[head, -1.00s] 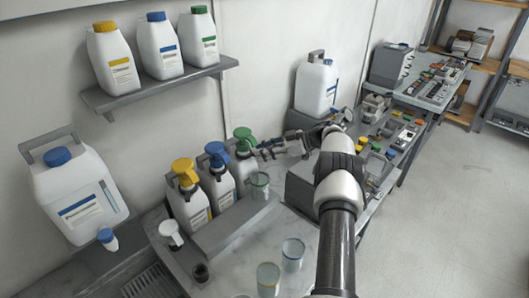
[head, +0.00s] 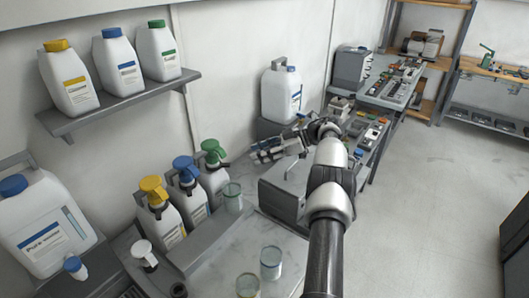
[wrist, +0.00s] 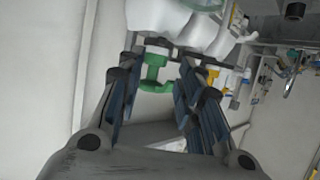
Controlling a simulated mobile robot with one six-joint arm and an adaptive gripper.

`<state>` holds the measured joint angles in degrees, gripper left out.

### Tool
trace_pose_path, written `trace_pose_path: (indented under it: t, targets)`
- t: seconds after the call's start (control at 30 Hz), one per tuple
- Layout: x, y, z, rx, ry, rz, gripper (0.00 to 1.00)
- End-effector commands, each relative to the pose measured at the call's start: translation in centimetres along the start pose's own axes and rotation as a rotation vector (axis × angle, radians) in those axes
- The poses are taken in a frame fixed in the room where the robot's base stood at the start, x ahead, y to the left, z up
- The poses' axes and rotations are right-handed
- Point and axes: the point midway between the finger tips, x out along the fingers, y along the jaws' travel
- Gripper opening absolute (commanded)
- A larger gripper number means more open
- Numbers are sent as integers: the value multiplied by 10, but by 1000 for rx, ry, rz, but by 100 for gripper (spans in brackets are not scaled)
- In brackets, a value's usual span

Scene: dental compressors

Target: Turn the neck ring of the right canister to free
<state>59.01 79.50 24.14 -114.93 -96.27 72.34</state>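Three white canisters with pump tops stand in a row on the bench: yellow (head: 153,190), blue (head: 186,170) and, at the right, green (head: 213,152). The right canister's white body (head: 214,184) shows below its green top. My gripper (head: 254,156) is to the right of the green top, apart from it. In the wrist view my gripper (wrist: 160,68) has its fingers spread. The green top (wrist: 153,80) shows in line with the gap between them, with a dark collar (wrist: 157,44) at the white neck. Nothing is held. The ring's turned position cannot be told.
Glass beakers (head: 271,262) stand on the bench in front of the canisters. A grey box (head: 283,194) is below my arm. A large white canister (head: 281,94) stands behind my gripper. A wall shelf (head: 118,104) holds three capped canisters.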

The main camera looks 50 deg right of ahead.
Motion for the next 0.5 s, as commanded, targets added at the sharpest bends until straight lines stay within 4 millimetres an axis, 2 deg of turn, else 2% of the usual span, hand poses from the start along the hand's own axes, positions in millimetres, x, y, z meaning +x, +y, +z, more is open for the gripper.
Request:
trace_pose_path:
  t: [0.2, 0.5]
  targets:
    - [-16, 0, 0, -1, -1, 1, 33]
    - [-18, -1, 0, 1, -1, -1, 33]
